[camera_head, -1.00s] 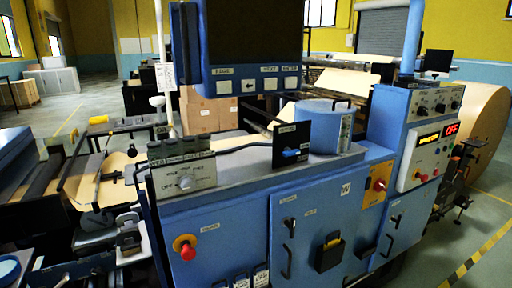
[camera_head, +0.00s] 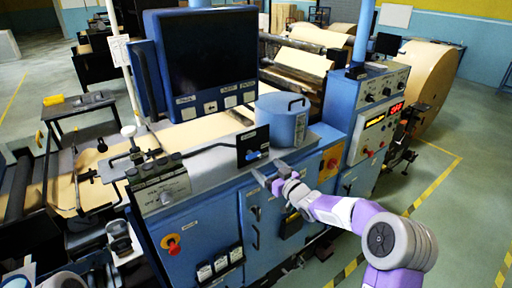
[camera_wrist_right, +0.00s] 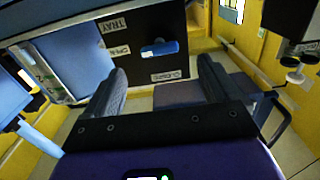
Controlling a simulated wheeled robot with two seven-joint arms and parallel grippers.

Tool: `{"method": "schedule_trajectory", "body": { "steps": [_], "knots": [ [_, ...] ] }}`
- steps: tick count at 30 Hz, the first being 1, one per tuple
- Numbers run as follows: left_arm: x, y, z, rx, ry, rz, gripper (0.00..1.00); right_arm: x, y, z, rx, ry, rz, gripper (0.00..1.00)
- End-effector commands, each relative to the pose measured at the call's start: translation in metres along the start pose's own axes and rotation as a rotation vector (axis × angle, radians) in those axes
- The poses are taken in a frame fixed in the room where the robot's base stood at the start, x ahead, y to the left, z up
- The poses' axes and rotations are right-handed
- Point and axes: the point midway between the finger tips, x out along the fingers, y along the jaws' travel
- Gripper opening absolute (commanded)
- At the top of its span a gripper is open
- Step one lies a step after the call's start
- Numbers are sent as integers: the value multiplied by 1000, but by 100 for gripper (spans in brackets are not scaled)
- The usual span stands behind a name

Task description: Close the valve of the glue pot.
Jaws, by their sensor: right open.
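The glue pot (camera_head: 281,124) is a blue cylinder with a dark top handle, standing on the machine's top. The valve's black plate (camera_head: 243,151) is beside it, with a blue lever (camera_head: 254,155). In the right wrist view the blue lever (camera_wrist_right: 160,48) lies level on the black plate (camera_wrist_right: 143,25), in line with a small label to its left; another label is below it. The small lettering is hard to read. My right gripper (camera_head: 272,175) is open and empty, in front of and just below the valve plate. Its spread fingers (camera_wrist_right: 164,85) frame the space below the lever, apart from it.
A control box with a knob (camera_head: 167,190) stands left of the valve. A monitor (camera_head: 210,60) rises behind. A red stop button (camera_head: 172,246) and a yellow switch panel (camera_head: 331,162) are on the blue front. Open floor lies at the right.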

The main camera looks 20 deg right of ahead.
Motion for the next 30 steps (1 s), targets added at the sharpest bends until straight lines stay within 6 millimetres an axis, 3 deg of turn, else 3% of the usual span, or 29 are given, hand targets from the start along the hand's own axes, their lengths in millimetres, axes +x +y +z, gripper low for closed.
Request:
{"method": "schedule_trajectory", "body": {
  "steps": [2,18,30],
  "knots": [
    [-3,1,0,0,0,0,42,4,2,-8,-9,10,-2,89],
    [-19,7,1,0,0,0,42,69,1,-8,-10,10,-3,89],
    [-20,8,1,0,0,0,42,75,1,-7,-9,9,-1,89]
  ]
}}
